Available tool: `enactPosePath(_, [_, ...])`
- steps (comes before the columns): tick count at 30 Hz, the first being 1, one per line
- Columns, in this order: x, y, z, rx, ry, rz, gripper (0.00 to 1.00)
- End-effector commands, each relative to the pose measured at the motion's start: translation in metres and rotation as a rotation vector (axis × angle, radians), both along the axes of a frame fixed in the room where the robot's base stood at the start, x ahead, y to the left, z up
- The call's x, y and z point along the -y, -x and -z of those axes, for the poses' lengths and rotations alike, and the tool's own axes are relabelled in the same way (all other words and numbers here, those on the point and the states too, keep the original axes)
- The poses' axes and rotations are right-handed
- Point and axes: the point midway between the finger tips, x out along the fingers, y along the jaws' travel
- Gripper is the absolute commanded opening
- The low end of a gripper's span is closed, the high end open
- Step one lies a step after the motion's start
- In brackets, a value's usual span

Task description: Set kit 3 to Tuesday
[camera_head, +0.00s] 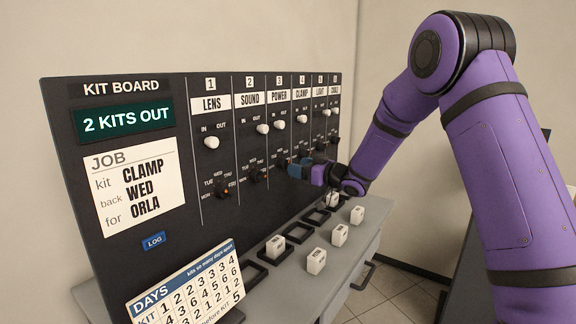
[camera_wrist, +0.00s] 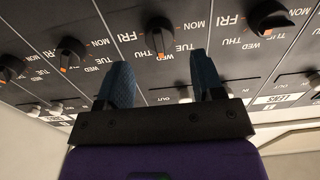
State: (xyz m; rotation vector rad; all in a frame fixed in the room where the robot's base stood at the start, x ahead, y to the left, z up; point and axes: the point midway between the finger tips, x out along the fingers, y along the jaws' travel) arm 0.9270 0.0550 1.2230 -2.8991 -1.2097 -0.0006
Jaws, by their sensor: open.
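The kit 3 column, headed POWER (camera_head: 280,96), is the third on the dark kit board. Its black day knob (camera_head: 282,161) is low in the column, close to my gripper (camera_head: 299,170). My gripper is open, with a blue finger on each side; I cannot tell whether either touches the knob.
White IN/OUT knobs (camera_head: 211,142) sit above. The job card (camera_head: 132,190) reads CLAMP, WED, ORLA. White blocks (camera_head: 316,261) and dark square frames lie on the grey ledge below.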

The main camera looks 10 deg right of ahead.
Motion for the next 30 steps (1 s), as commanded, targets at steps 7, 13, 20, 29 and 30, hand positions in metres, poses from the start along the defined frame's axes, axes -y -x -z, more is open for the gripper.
enactPosePath(7, [-0.026,-0.026,0.001,-0.001,0.001,0.0,0.61])
enactPosePath(13, [-0.034,-0.034,0.0,0.0,0.0,0.001,0.61])
enactPosePath(20, [-0.034,-0.035,0.0,-0.001,0.001,0.002,0.61])
enactPosePath(29, [-0.034,-0.034,0.0,0.0,0.0,0.002,0.14])
enactPosePath(30, [-0.034,-0.034,0.0,-0.001,0.001,0.002,0.14])
